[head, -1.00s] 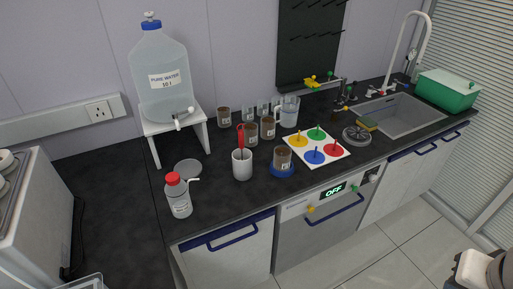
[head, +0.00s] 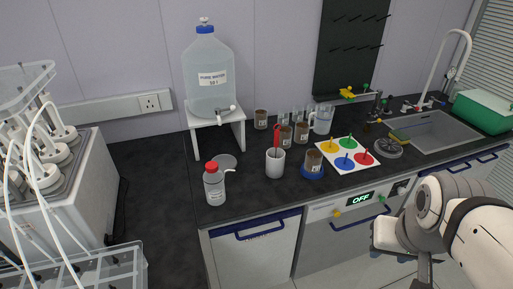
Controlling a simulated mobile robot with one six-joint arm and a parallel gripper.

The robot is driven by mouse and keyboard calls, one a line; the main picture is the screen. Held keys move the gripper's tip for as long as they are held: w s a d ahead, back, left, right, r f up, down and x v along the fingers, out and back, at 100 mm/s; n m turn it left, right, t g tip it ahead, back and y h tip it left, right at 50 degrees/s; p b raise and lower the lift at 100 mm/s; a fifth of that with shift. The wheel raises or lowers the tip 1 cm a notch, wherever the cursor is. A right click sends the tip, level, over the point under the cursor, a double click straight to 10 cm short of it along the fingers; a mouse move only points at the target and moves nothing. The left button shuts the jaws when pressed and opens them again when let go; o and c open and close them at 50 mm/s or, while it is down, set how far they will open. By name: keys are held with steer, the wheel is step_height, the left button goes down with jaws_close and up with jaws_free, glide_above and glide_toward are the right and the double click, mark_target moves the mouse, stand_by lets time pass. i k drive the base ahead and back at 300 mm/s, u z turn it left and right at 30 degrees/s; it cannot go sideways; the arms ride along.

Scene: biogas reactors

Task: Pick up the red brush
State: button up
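The red brush (head: 277,137) stands upright in a white cup (head: 275,164) on the dark worktop, its red handle above the rim. Its lower end is hidden inside the cup. My arm shows at the lower right, in front of the cabinets and well apart from the cup. The end of my arm is low at the right, and I cannot make out gripper fingers.
A wash bottle (head: 215,188) with a red cap stands left of the cup. A brown-filled jar (head: 313,161) on a blue base is close on the right. More jars stand behind. A water tank (head: 209,80) on a white stand (head: 238,134) is at the back left.

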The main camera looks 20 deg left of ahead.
mark_target(277, 133)
steer(key=i, duration=1)
steer(key=u, duration=0.05)
